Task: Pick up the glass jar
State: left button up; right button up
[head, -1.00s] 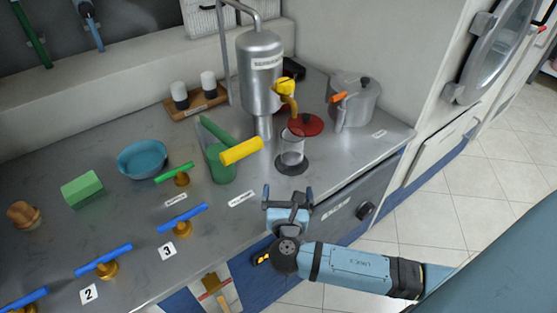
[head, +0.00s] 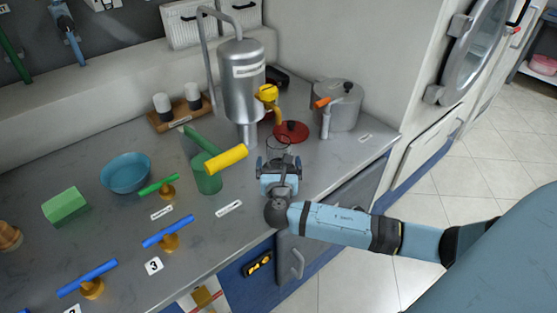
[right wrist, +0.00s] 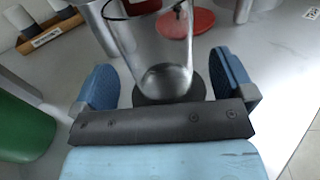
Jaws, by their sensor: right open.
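The clear glass jar (right wrist: 155,45) stands upright on a dark round base (right wrist: 195,88) in the right wrist view. In the head view only its upper part (head: 279,146) shows behind my right gripper. My right gripper (head: 279,162) is open. In the right wrist view its two blue fingers (right wrist: 168,78) stand wide apart, to the left and right of the jar's lower part, with a gap on each side. My left gripper is in neither view.
A metal tank (head: 242,85) with a yellow-handled tap (head: 268,94) stands behind the jar. A green container (head: 208,178) with a yellow handle is at left. A red lid (head: 291,131) and a metal pot (head: 340,108) are at the back right.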

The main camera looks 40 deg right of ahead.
aim_at(279, 156)
jog(key=shift+w+d, duration=0.35)
jog(key=shift+w, duration=0.15)
jog(key=c, duration=1.1)
jog(key=shift+r, duration=0.2)
jog(key=shift+c, duration=0.2)
jog(key=shift+r+p, duration=0.4)
jog(key=shift+r, duration=1.05)
jog(key=shift+s+a+r, duration=0.15)
jog(key=shift+s+a, duration=0.05)
jog(key=shift+s, duration=0.05)
jog(key=p+v, duration=0.1)
jog(key=v, duration=1.6)
jog(key=shift+s+a, duration=0.15)
jog(key=shift+a, duration=0.05)
dwell(0.5)
